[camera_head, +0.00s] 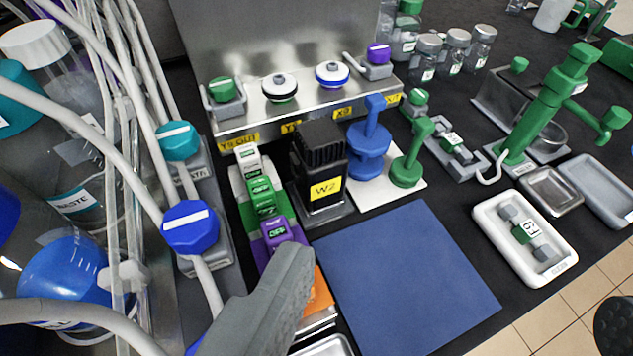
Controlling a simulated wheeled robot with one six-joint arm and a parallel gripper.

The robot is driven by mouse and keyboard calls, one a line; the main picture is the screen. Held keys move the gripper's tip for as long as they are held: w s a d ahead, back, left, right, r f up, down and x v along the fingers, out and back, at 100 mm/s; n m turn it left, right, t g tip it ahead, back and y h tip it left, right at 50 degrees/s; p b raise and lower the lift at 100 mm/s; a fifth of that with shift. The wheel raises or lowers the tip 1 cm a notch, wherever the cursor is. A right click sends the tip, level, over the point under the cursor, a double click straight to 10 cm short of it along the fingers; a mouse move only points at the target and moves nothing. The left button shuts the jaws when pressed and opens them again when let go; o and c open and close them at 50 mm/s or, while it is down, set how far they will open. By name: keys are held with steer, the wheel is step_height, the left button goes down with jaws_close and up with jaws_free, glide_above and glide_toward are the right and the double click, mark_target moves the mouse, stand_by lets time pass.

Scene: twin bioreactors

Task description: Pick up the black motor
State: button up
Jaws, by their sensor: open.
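The black motor (320,160) has a ribbed top and a yellow label reading W2. It stands upright on a dark grey base, left of the blue stand, near the picture's middle. My gripper (270,300) shows as one grey finger rising from the bottom edge, below and left of the motor. The finger is apart from the motor in the picture, with nothing seen held. The other finger cannot be made out. The grey finger hides part of the orange and purple blocks behind it.
A row of coloured blocks (262,197) stands left of the motor, the blue stand (369,145) and green stand (408,160) right of it. A steel shelf (310,108) is behind. Tubes and bottles crowd the left. A flat blue mat (405,275) is clear.

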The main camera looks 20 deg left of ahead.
steer(key=w+a+n+g+y, duration=0.1)
steer(key=w+a+n+g, duration=0.25)
steer(key=w, duration=0.45)
steer(key=w+a+n+g+y, duration=0.1)
steer(key=w+a+n+g, duration=0.1)
steer(key=w+a+g, duration=0.45)
glide_toward(320, 131)
steer(key=shift+n, duration=0.45)
steer(key=x, duration=0.6)
steer(key=shift+w+a+f, duration=0.1)
steer(key=shift+a+f, duration=0.2)
steer(key=shift+a, duration=0.15)
steer(key=shift+d+x, duration=0.2)
steer(key=shift+x, duration=1.15)
steer(key=shift+d+x, duration=0.15)
steer(key=shift+x, duration=1.2)
steer(key=shift+f, duration=0.1)
steer(key=shift+c, duration=0.4)
steer(key=c, duration=1.4)
jaws_close()
